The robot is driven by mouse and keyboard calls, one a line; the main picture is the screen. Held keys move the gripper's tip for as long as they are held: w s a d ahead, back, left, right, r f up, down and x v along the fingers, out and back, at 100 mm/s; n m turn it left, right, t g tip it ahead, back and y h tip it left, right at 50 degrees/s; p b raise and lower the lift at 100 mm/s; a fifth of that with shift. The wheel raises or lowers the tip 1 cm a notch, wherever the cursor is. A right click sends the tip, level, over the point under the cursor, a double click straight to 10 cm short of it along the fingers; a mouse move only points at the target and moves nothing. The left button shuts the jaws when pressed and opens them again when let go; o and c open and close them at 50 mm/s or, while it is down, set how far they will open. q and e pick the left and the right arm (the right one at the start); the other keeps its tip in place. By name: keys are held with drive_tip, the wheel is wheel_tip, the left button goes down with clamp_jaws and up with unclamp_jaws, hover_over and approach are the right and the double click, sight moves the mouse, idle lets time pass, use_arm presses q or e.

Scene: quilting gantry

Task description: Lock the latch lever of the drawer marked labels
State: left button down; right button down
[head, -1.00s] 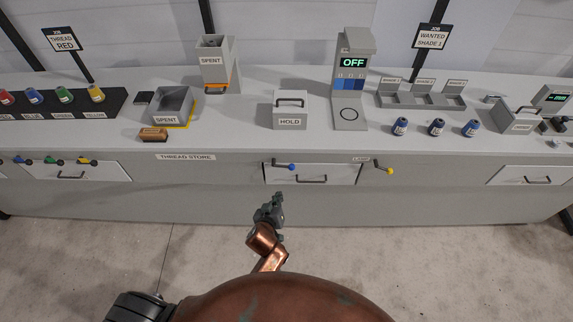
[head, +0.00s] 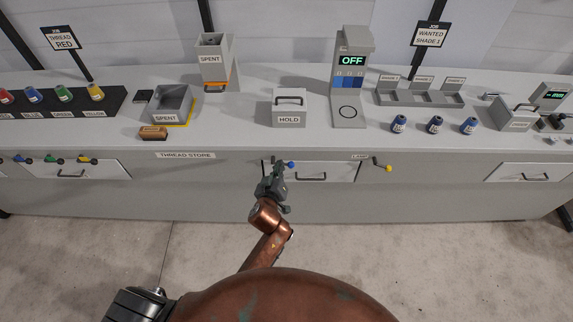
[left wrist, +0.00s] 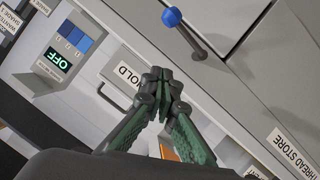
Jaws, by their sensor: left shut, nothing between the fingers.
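The middle drawer (head: 335,174) has a dark bar handle and looks shut in the head view. No "labels" marking is readable on it. A lever with a blue knob (head: 291,165) sits at its upper left, with the knob to the right over the drawer front. The lever also shows in the left wrist view (left wrist: 186,34), near the top. My left gripper (head: 277,171) is shut and empty, just left of and below the knob in the head view. It covers part of the lever there. In the left wrist view its closed fingertips (left wrist: 160,76) appear apart from the lever. My right gripper is out of view.
A yellow-knobbed lever (head: 388,168) is right of the drawer, by the lamp label (head: 359,157). The thread store drawer (head: 75,170) with several levers is at left. The hold box (head: 289,108) stands on the bench above. Floor in front is clear.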

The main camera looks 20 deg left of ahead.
use_arm(q)
drive_tip(key=x, duration=0.5)
drive_tip(key=shift+w, duration=0.35)
drive_tip(key=shift+d+f+b, duration=0.2)
drive_tip(key=shift+d+f, duration=0.1)
drive_tip(key=shift+f, duration=0.3)
drive_tip(key=shift+d+f+b, duration=0.25)
drive_tip(key=shift+d+f, duration=0.05)
drive_tip(key=shift+f, duration=0.35)
drive_tip(key=shift+d+f+b, duration=0.2)
drive_tip(key=shift+d+f, duration=0.1)
drive_tip(key=shift+f, duration=0.3)
